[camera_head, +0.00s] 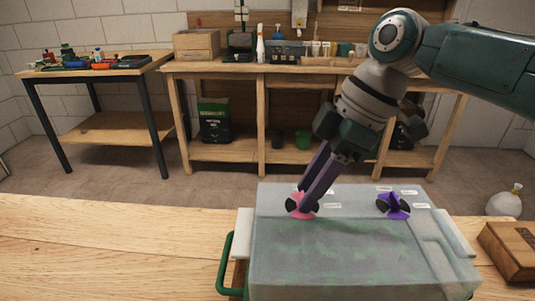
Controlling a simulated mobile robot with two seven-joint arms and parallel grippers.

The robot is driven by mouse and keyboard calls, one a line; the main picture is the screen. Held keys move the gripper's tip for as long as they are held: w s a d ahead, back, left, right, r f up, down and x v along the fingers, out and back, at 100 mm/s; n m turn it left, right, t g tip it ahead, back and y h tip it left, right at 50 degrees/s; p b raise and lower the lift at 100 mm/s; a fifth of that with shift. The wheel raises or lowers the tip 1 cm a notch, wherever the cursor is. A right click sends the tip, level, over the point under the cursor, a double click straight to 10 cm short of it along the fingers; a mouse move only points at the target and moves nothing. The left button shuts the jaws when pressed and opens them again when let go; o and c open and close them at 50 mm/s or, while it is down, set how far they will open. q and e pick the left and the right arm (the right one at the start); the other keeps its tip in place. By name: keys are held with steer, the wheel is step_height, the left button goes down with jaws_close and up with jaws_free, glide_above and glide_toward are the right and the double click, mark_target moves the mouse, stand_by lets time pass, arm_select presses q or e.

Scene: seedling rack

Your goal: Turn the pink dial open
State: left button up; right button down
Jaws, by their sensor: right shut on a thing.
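The pink dial (293,209) sits on the top of a grey-green translucent box (330,262), near its back left. My right gripper (308,205) reaches down from the upper right, and its purple fingers are shut on the pink dial. The fingers cover part of the dial, so how far it is turned is hard to tell. A purple dial (397,210) with dark parts sits on the same box to the right. Small white labels lie near both dials. My left gripper is not in view.
The box stands on a wooden table (120,245) and has a green handle (224,265) at its left. The table's left side is clear. A workbench (250,68) and a side table (95,70) stand behind.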

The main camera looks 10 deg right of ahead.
stand_by(0.5)
steer(key=shift+c, duration=2.4)
jaws_free()
steer(key=v, duration=1)
steer(key=shift+p, duration=0.4)
steer(key=shift+f, duration=0.1)
